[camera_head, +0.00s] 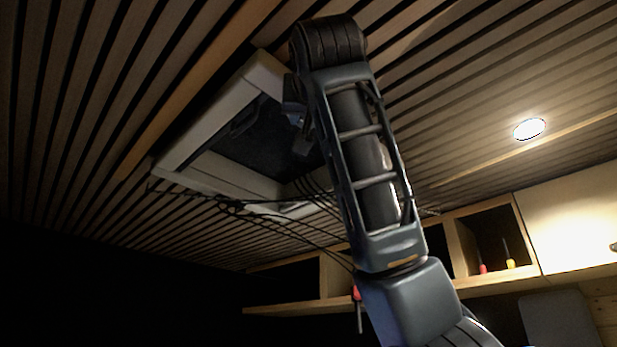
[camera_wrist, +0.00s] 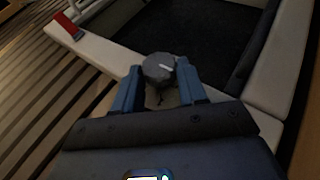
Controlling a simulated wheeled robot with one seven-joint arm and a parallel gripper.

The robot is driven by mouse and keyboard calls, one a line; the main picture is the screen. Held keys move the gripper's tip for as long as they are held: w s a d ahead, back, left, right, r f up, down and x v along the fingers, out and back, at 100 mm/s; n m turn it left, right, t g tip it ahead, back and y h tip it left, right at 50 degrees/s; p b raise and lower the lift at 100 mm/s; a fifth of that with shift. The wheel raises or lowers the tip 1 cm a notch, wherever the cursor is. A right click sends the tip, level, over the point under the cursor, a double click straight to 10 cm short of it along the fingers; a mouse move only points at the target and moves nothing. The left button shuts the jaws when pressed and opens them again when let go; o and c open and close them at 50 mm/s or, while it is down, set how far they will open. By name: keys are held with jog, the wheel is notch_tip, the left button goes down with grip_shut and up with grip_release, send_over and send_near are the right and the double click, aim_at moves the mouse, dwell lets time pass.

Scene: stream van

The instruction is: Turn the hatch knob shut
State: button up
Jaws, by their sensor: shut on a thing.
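The hatch (camera_head: 215,122) is a pale square frame set in the slatted ceiling, with a dark panel inside. It also shows in the wrist view (camera_wrist: 110,58). The hatch knob (camera_wrist: 158,69) is a round grey knob with a light mark on its right side, at the frame's inner edge. My gripper (camera_wrist: 157,83) has its two blue fingers on either side of the knob and is shut on it. In the head view my arm hides the knob and part of the frame's right side.
Thin dark cables (camera_head: 270,220) hang below the hatch frame. A red piece (camera_wrist: 67,25) sits on the frame in the wrist view. Open wooden shelves (camera_head: 460,245) with screwdriver-like tools run along the wall at right. A round lamp (camera_head: 529,129) is lit in the ceiling.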

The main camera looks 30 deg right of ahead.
jog(key=o, duration=1.1)
jog(key=shift+c, duration=0.2)
jog(key=b+v, duration=0.2)
jog(key=v, duration=0.5)
jog(key=shift+s+f+b, duration=0.2)
jog(key=shift+s+b, duration=0.1)
jog(key=shift+a+f, duration=0.1)
